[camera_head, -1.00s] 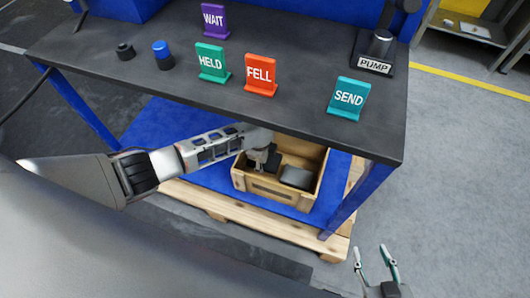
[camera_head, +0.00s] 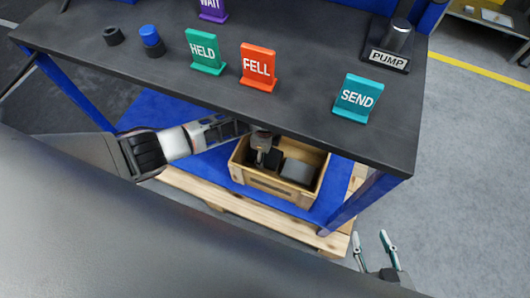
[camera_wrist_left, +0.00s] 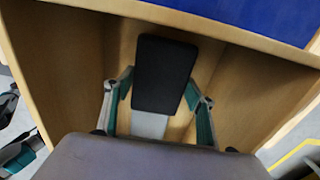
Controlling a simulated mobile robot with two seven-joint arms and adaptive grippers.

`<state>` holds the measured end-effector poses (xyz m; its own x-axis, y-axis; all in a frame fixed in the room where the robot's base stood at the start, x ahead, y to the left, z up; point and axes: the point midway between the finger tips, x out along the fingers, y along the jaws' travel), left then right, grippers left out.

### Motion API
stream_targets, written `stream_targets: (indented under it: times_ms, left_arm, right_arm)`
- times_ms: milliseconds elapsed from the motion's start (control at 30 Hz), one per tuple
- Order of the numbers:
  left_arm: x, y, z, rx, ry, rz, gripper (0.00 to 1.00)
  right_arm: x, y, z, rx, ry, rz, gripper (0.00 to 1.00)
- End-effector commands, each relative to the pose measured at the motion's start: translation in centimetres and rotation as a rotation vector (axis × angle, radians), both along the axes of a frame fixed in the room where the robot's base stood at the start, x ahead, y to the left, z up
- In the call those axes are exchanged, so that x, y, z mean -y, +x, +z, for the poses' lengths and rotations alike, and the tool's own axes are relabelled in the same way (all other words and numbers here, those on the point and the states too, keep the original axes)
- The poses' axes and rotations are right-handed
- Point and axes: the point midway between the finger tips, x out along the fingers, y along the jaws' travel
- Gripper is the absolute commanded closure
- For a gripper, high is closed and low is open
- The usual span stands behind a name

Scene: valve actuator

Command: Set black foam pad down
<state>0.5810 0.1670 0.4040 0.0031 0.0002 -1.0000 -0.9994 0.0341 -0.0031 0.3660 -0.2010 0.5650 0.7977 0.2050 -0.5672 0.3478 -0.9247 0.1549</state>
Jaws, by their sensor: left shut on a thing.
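The black foam pad (camera_wrist_left: 165,72) is between the two fingers of my left gripper (camera_wrist_left: 160,92) in the left wrist view. The fingers are shut on its sides, and wooden crate walls surround it. In the head view my left gripper (camera_head: 267,160) reaches under the bench into the open wooden crate (camera_head: 268,190). A dark patch at its tip is probably the pad, and I cannot tell whether it touches the crate floor. My right gripper (camera_head: 370,242) is open and empty at the lower right, over the floor.
A dark grey block (camera_head: 297,171) sits in the crate's right part. The crate stands on a blue-topped pallet (camera_head: 210,163) under the black bench (camera_head: 130,62). The bench carries HELD, FELL and SEND signs and a PUMP stand (camera_head: 388,58). A blue bench leg (camera_head: 362,200) stands right of the crate.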

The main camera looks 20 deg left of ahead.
Motion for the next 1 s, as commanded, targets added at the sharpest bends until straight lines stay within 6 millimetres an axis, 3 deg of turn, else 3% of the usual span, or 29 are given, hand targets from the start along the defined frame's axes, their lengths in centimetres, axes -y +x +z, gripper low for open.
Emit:
stream_targets:
  times_ms: [400,433,467,500,833,1000]
  left_arm:
    - [0.0,-0.1,-1.0,-0.002,0.0,0.0,0.63]
    - [0.0,-0.1,-1.0,-0.001,0.0,0.0,0.38]
    - [0.0,0.0,-1.0,-0.001,0.0,0.0,0.3]
    - [0.0,0.0,-1.0,-0.001,0.0,0.0,0.29]
    - [0.0,0.0,-0.8,0.0,0.0,0.0,0.29]
    - [0.0,0.3,1.5,0.007,0.0,-0.001,0.29]
  right_arm:
    - [0.0,-0.1,-0.2,-0.003,0.001,0.001,0.6]
    - [0.0,-0.1,-0.2,-0.003,0.001,0.001,0.6]
    - [0.0,-0.1,-0.1,-0.002,0.001,0.001,0.6]
    - [0.0,-0.1,-0.1,-0.002,0.001,0.001,0.6]
    - [0.0,0.0,0.0,0.001,0.001,0.001,0.6]
    - [0.0,0.7,1.4,0.026,0.0,0.001,0.6]
